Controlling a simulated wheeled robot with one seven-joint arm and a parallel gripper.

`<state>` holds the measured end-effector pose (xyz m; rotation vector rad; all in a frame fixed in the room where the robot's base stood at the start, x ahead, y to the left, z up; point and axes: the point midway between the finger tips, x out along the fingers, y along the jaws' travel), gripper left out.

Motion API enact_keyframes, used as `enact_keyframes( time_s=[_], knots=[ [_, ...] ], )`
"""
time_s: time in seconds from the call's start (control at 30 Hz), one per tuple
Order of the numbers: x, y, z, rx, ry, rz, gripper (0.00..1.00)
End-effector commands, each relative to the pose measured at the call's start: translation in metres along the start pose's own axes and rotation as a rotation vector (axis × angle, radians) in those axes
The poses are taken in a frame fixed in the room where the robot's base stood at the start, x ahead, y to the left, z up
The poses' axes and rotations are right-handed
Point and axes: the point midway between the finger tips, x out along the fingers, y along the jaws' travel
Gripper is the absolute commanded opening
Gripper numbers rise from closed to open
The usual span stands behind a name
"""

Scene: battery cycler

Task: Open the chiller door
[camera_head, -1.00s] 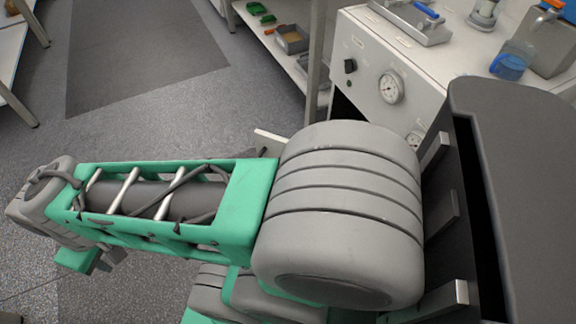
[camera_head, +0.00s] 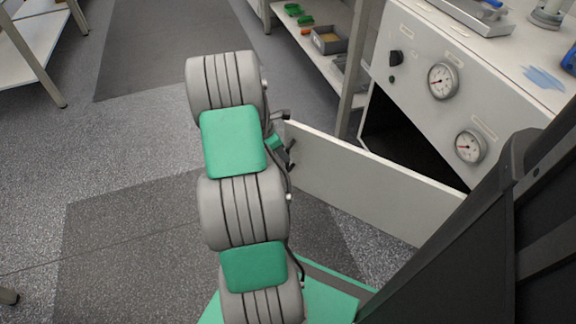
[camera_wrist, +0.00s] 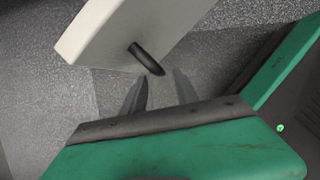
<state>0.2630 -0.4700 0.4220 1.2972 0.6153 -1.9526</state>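The chiller door (camera_head: 365,185) is a white panel that stands swung out from the white chiller cabinet (camera_head: 418,85), with the dark interior (camera_head: 400,135) showing behind it. My gripper (camera_head: 284,135) is at the door's free edge, partly hidden by my arm in the head view. In the wrist view the door (camera_wrist: 125,28) carries a short dark handle (camera_wrist: 147,58). My gripper (camera_wrist: 160,84) is open there, its two fingers apart. The handle's end lies near the gap between the fingertips; I cannot tell whether they touch it.
Gauges (camera_head: 442,80) and knobs sit on the cabinet front. A shelf (camera_head: 310,58) with a grey bin (camera_head: 329,40) and green parts stands behind the door. A white table (camera_head: 35,50) is at the upper left.

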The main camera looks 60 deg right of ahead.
Motion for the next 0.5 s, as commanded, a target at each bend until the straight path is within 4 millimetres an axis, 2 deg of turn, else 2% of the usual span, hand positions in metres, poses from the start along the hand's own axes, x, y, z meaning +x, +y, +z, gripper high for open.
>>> enact_keyframes(
  time_s=[0.1, 0.23, 0.33, 0.5],
  knots=[
    [0.027, -0.001, -0.003, 0.0, 0.001, -0.002, 0.36],
    [0.052, -0.001, -0.003, 0.001, 0.002, -0.002, 0.36],
    [0.063, 0.0, -0.003, 0.0, 0.002, 0.0, 0.36],
    [0.067, 0.0, -0.002, 0.0, 0.002, 0.001, 0.36]
  ],
)
